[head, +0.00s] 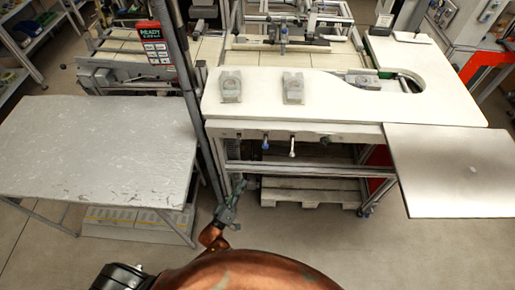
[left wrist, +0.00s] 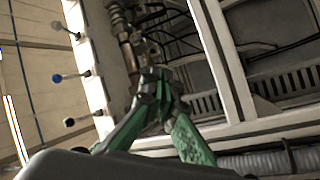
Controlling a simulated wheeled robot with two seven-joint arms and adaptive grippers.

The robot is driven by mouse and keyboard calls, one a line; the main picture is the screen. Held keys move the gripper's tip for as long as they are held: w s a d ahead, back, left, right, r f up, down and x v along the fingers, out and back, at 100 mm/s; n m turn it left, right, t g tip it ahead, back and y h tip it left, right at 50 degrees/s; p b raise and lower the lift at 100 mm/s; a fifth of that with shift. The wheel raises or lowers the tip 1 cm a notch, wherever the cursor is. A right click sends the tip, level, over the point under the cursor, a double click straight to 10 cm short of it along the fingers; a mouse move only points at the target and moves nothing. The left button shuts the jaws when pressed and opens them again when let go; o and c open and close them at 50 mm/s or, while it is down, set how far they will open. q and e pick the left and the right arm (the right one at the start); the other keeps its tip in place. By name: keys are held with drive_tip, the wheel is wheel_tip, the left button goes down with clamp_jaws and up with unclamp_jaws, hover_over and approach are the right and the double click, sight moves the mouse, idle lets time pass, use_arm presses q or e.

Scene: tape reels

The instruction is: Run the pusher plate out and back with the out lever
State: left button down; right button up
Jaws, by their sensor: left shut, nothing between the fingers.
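Three small knobs on short stems stick out below the front edge of the white-topped bench (head: 330,110): a blue one (head: 265,143), a pale one (head: 292,148) and a dark one at the right (head: 325,141). In the left wrist view a row of knobs (left wrist: 57,78) shows at the left. No label tells which is the out lever, and I cannot pick out the pusher plate for sure. My left gripper (head: 239,188) is shut and empty, below and left of the knobs, apart from them. It also shows in the left wrist view (left wrist: 155,84). My right gripper is out of view.
A grey table (head: 100,150) stands at the left, a flat metal plate (head: 455,170) at the right. A post with a red-and-black sign (head: 156,45) rises beside the bench. Two grey blocks (head: 231,86) (head: 293,88) sit on its top. Bench frame bars (left wrist: 222,65) are close to my left gripper.

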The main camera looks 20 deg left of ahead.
use_arm(q)
wheel_tip(320, 180, up, 19)
drive_tip(key=s+n+t+b, duration=0.1)
drive_tip(key=n+t, duration=0.5)
drive_tip(key=shift+s+d+t+y, duration=0.35)
drive_tip(key=shift+t+y, duration=0.05)
drive_tip(key=x, duration=1)
drive_tip(key=shift+s+d+f, duration=0.15)
drive_tip(key=shift+d+f, duration=0.35)
drive_tip(key=shift+d, duration=0.4)
drive_tip(key=shift+s+d+f, duration=0.1)
drive_tip(key=shift+d+f, duration=0.35)
drive_tip(key=shift+d, duration=0.45)
